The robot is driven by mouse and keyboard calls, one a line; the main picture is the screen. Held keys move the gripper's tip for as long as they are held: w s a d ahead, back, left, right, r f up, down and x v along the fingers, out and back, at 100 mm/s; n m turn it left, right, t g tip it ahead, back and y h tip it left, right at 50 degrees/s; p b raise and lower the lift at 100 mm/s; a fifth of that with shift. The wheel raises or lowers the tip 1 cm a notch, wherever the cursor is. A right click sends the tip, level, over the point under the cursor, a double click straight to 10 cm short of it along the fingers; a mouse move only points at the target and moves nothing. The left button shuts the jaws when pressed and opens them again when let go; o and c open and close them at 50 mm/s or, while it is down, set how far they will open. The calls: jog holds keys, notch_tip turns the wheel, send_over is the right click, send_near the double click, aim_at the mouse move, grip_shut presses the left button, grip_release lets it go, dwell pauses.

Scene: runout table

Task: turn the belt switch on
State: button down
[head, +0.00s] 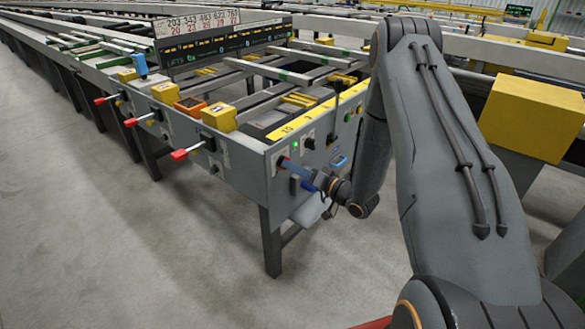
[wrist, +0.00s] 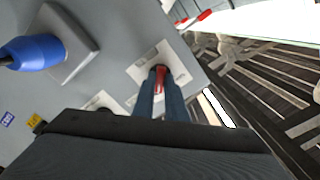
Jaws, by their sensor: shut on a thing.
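The belt switch is a red handle (wrist: 161,76) on a pale square plate (wrist: 143,67) on the grey control panel, in the middle of the wrist view. My gripper's blue fingers (wrist: 160,92) are shut on the red handle and hide part of it. In the head view my gripper (head: 299,172) reaches the near end panel of the runout table (head: 272,207) from the right, and a small bit of red shows at its tips. The handle's exact angle is hard to tell behind my fingers.
Red-tipped levers (head: 187,152) stick out of the left side. The floor at left is clear.

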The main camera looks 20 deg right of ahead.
jog(key=c, duration=1.8)
grip_release()
jog(key=v, duration=0.7)
jog(key=shift+s+d, duration=0.25)
jog(key=shift+s, duration=0.05)
jog(key=shift+w, duration=0.1)
